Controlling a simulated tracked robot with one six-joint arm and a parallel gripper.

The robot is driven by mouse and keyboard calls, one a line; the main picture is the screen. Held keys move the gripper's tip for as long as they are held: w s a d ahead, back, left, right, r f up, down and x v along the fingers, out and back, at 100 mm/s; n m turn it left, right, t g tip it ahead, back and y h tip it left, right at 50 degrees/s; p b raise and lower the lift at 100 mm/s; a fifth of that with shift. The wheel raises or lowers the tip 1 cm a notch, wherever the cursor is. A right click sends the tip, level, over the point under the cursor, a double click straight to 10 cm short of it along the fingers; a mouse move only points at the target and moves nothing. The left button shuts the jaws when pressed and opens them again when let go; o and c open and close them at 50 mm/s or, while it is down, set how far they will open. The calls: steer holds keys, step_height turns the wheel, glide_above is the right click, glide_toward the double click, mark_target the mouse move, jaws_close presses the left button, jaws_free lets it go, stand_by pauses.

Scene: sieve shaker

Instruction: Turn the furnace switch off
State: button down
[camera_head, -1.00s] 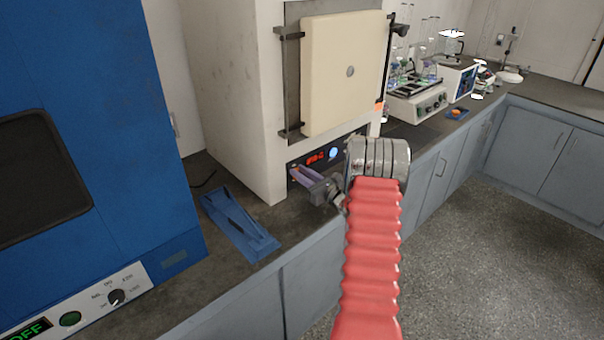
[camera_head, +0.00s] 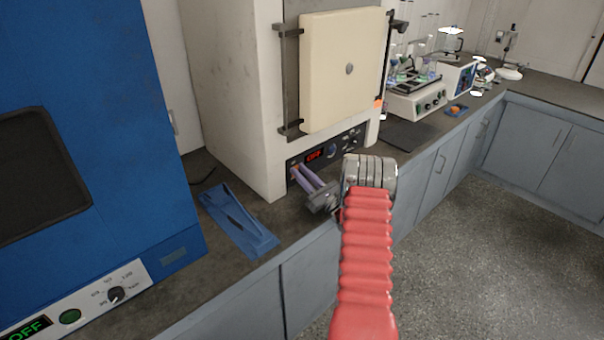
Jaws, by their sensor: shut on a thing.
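The furnace (camera_head: 235,90) is a cream-white box with its cream door (camera_head: 345,75) closed. Its black control panel (camera_head: 345,145) runs below the door, with a small red display (camera_head: 314,155) that appears to read OFF and an unlit round dial (camera_head: 331,151) beside it. My gripper (camera_head: 299,174) is at the panel's lower left end, its purplish fingers shut on the furnace switch. The switch itself is hidden by the fingers.
A blue tray-like holder (camera_head: 262,243) lies on the dark bench left of my gripper. A blue cabinet (camera_head: 90,120) with its own dial (camera_head: 116,295) stands at the left. A shaker with flasks (camera_head: 418,98) stands right of the furnace.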

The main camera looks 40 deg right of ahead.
steer(key=c, duration=1.6)
jaws_free()
steer(key=shift+o, duration=0.2)
steer(key=shift+s, duration=0.15)
steer(key=shift+s+f, duration=0.2)
steer(key=shift+s, duration=0.1)
steer(key=s, duration=1.2)
steer(key=shift+s+d, duration=0.15)
steer(key=shift+d, duration=0.05)
